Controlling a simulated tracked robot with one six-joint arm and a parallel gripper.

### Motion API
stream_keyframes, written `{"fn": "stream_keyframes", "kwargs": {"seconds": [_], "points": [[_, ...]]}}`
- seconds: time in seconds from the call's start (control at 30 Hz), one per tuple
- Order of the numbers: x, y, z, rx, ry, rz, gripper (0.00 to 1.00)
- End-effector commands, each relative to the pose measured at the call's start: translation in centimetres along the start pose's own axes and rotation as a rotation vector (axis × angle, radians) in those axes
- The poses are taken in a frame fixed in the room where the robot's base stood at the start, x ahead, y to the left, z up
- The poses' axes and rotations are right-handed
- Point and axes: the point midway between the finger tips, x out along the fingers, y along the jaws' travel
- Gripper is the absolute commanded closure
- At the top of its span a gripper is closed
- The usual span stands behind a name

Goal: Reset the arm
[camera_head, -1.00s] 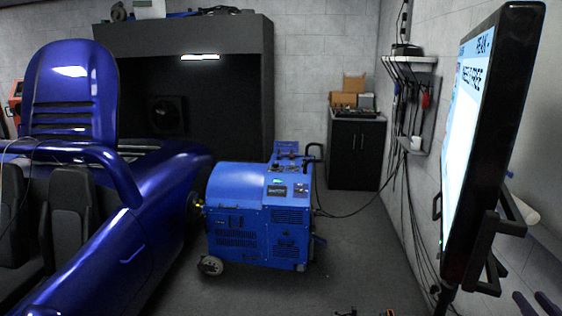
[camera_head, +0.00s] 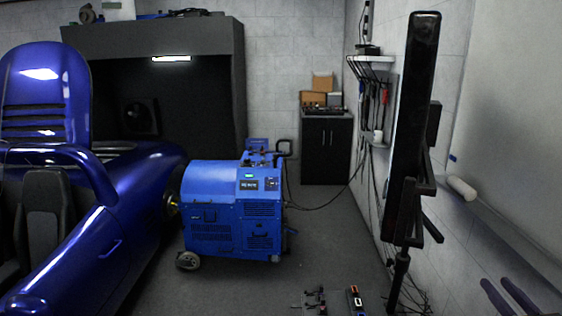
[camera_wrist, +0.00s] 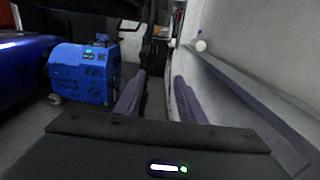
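My gripper (camera_wrist: 156,74) shows two purple-grey fingers in the wrist view. They stand apart with a clear gap, and nothing is held between them. Two purple-grey finger shapes of my gripper (camera_head: 496,282) also show at the lower right of the head view. The gripper is in the air near the right wall, clear of the blue dynamometer cart (camera_head: 232,215). The rest of the arm is out of the head view. In the wrist view the cart (camera_wrist: 85,75) lies to the left of the fingers.
A blue open car (camera_head: 75,215) stands left of the cart. A tall screen on a stand (camera_head: 410,130) is seen nearly edge-on at right, near the wall. Small items (camera_head: 355,300) lie at the bottom. A dark cabinet (camera_head: 326,150) stands at the back. Floor right of the cart is mostly clear.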

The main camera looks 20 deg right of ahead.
Motion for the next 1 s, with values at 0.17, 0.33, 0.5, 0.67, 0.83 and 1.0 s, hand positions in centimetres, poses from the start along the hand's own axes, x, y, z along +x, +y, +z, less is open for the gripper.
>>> {"fn": "stream_keyframes", "kwargs": {"seconds": [0.17, 0.33, 0.5, 0.67, 0.83, 1.0], "points": [[-0.1, 0.2, -0.8, -0.048, 0.03, 0.011, 0.64], [-0.3, 1.5, -2.3, -0.092, 0.083, 0.061, 0.64], [-0.9, 3.4, -4.2, -0.137, 0.145, 0.131, 0.64], [-1.7, 5.7, -5.6, -0.208, 0.211, 0.22, 0.64], [-2.7, 10.7, -6.9, -0.351, 0.301, 0.403, 0.64], [-4.0, 16.9, -7.6, -0.552, 0.376, 0.644, 0.64]]}}
